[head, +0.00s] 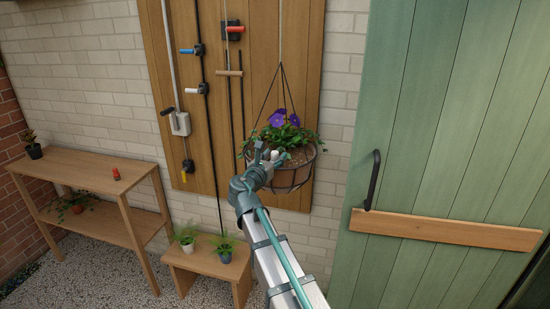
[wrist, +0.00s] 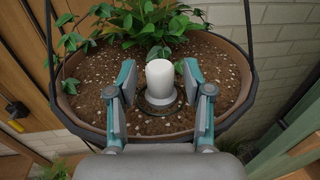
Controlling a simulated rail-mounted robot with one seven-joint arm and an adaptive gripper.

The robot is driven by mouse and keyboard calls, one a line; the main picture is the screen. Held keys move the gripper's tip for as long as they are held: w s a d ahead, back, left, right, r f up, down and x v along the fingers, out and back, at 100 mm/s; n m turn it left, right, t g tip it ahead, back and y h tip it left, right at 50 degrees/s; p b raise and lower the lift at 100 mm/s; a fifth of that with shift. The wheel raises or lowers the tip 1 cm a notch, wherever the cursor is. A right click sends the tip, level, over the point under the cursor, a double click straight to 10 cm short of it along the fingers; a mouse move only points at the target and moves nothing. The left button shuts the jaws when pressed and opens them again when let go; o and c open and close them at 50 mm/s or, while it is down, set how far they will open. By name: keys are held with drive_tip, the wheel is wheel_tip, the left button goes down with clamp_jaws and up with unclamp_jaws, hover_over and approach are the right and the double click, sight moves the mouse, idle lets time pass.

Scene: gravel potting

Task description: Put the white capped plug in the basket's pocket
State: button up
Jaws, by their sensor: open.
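The white capped plug (wrist: 160,82) stands upright in the soil of the hanging basket (wrist: 237,118), near its front edge. Its wide lower part sits within a dark ring, which looks like the pocket (wrist: 160,108). In the wrist view my gripper (wrist: 160,88) is open, with one finger on each side of the plug and a visible gap to each. In the head view my gripper (head: 268,156) is at the left front of the basket (head: 291,177), and the plug (head: 275,155) shows as a small white shape beside it. The plug's bottom is hidden.
Purple flowers and leaves (head: 284,128) fill the back of the basket. Cords hold the basket before a wooden board (head: 262,60) with several coloured handles. A bench with small pots (head: 205,258) stands below left, a shelf table (head: 90,170) farther left, a green door (head: 450,110) at right.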

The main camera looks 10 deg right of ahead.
drive_tip(key=b+v, duration=0.3)
drive_tip(key=v, duration=0.8)
drive_tip(key=s+d+f+m+g+y, duration=0.1)
drive_tip(key=s+d+f+m+g, duration=0.15)
drive_tip(key=f, duration=1.05)
drive_tip(key=s+d+f+m+g+y, duration=0.1)
drive_tip(key=d+f+m+g, duration=0.25)
drive_tip(key=f, duration=0.95)
drive_tip(key=s+d+f+m+g+y, duration=0.1)
drive_tip(key=s+d+f+m+g, duration=0.3)
drive_tip(key=f, duration=0.6)
drive_tip(key=s+f+m+g, duration=0.1)
drive_tip(key=s+f+m, duration=0.1)
drive_tip(key=s+f, duration=0.6)
drive_tip(key=s+f+m+g+y, duration=0.3)
drive_tip(key=s+f+m+g, duration=0.3)
drive_tip(key=s+f, duration=0.9)
drive_tip(key=s+a+f+m+g+y, duration=0.1)
drive_tip(key=s+f+m, duration=0.1)
drive_tip(key=s, duration=0.5)
drive_tip(key=s+a+f+m+g+y, duration=0.1)
drive_tip(key=s+f+m+g+y, duration=0.1)
drive_tip(key=s+m, duration=0.3)
drive_tip(key=s+a+f+m+g+y, duration=0.1)
drive_tip(key=s+f+m, duration=0.3)
drive_tip(key=s, duration=0.5)
drive_tip(key=shift+s+a+g, duration=0.2)
drive_tip(key=shift+s+g, duration=0.1)
drive_tip(key=shift+s, duration=0.05)
